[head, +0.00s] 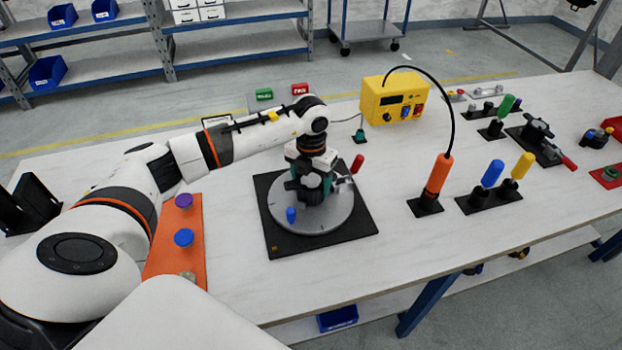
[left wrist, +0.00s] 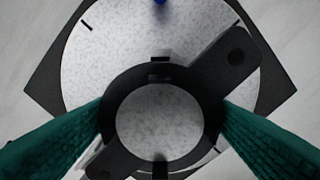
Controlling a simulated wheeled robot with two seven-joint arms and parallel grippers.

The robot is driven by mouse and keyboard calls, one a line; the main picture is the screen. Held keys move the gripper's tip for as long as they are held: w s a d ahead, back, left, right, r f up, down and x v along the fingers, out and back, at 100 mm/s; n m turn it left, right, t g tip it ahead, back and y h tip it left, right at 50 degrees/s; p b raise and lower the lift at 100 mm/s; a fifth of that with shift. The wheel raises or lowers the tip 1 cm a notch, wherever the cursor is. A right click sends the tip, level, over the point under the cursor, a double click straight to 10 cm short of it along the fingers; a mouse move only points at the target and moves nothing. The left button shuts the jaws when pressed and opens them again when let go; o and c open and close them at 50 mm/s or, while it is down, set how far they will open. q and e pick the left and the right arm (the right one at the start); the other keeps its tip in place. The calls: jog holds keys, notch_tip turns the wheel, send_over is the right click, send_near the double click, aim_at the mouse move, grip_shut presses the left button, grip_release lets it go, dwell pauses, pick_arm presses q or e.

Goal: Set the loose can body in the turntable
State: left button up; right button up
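The turntable is a grey disc (head: 325,218) on a black square base (head: 361,224). It has a blue peg near its front edge and a red-handled clamp (head: 357,164) at its right. My left gripper (head: 312,186) points down over the disc. The can body (left wrist: 110,88) shows in the left wrist view as a black open ring, with the speckled disc visible through it. The teal fingers (left wrist: 162,115) lie against its two sides with no visible gap. A dark bar runs past it diagonally. Whether the can body touches the disc is hidden. My right gripper is not in view.
An orange board (head: 168,258) with purple and blue knobs lies left of the turntable. A yellow meter box (head: 392,97) stands behind it. An orange-handled tool (head: 438,176) and blue and yellow handled tools stand to the right. The table front is clear right of the turntable.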

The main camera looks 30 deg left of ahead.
pick_arm(q)
jog(key=shift+o, duration=0.3)
jog(key=o, duration=0.5)
notch_tip(320, 180, up, 12)
jog(key=shift+b, duration=0.65)
